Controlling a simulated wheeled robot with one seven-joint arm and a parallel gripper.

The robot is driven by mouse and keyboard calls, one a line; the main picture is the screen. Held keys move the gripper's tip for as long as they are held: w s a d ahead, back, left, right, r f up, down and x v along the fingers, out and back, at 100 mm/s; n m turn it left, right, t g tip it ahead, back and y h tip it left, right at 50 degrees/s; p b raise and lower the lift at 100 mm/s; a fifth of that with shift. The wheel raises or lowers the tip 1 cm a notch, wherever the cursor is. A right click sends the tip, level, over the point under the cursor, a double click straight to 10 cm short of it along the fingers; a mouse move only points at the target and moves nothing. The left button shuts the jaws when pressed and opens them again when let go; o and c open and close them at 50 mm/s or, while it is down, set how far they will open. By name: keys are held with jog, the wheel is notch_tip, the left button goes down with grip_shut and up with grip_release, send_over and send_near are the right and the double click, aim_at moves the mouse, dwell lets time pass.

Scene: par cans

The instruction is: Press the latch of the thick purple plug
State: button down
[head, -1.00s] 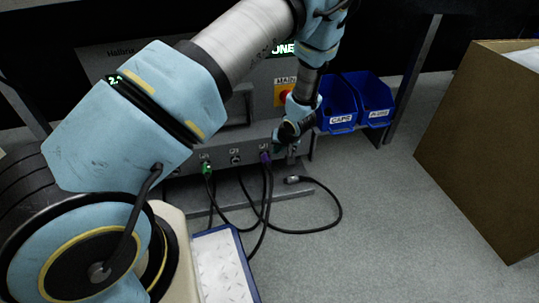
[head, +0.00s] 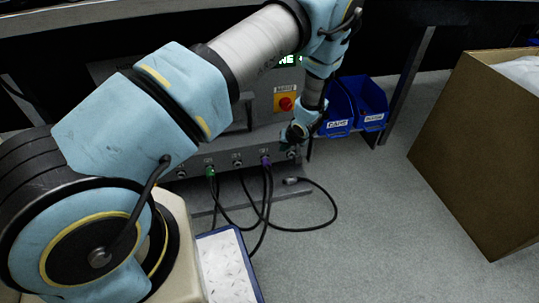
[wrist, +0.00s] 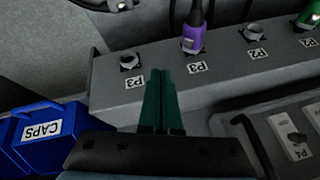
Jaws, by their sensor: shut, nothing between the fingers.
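The thick purple plug (wrist: 193,38) sits in a socket on the grey panel (wrist: 115,85), above a label in the wrist view. It also shows in the head view (head: 266,161), with a dark cable hanging from it. My gripper (wrist: 163,72) is shut and empty. Its green fingertips point at the panel between the purple plug and the empty socket (wrist: 130,60) to its left, apart from the plug. In the head view my gripper (head: 292,138) is just right of the plug. The plug's latch is too small to make out.
A green plug (head: 210,171) sits further left on the panel. Blue bins (head: 340,125) stand right of my gripper. A loose cable end (head: 291,181) lies on the floor. A cardboard box (head: 470,150) stands at the right, with open floor before it.

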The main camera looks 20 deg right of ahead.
jog(key=shift+s+d+r+p, duration=0.1)
jog(key=shift+d+r+p, duration=0.35)
jog(key=shift+p, duration=0.45)
jog(key=w+a+r+n+g+h, duration=0.1)
jog(key=w+a+r, duration=0.2)
jog(key=a+r, duration=0.7)
jog(key=w+a+r+n+g+h, duration=0.15)
jog(key=a+r, duration=0.35)
jog(key=r, duration=0.9)
jog(key=s+a+r+g+y, duration=0.1)
jog(key=s+a+r, duration=0.35)
jog(key=a, duration=0.25)
jog(key=s+a+r, duration=0.4)
jog(key=s+a, duration=0.1)
jog(key=a, duration=0.3)
jog(key=s+a+r+g+y, duration=0.1)
jog(key=s+a+r, duration=0.35)
jog(key=a, duration=0.25)
notch_tip(320, 180, up, 31)
jog(key=p, duration=3.1)
jog(key=shift+a+f+n, duration=0.2)
jog(key=shift+a+n, duration=0.1)
jog(key=shift+n, duration=0.05)
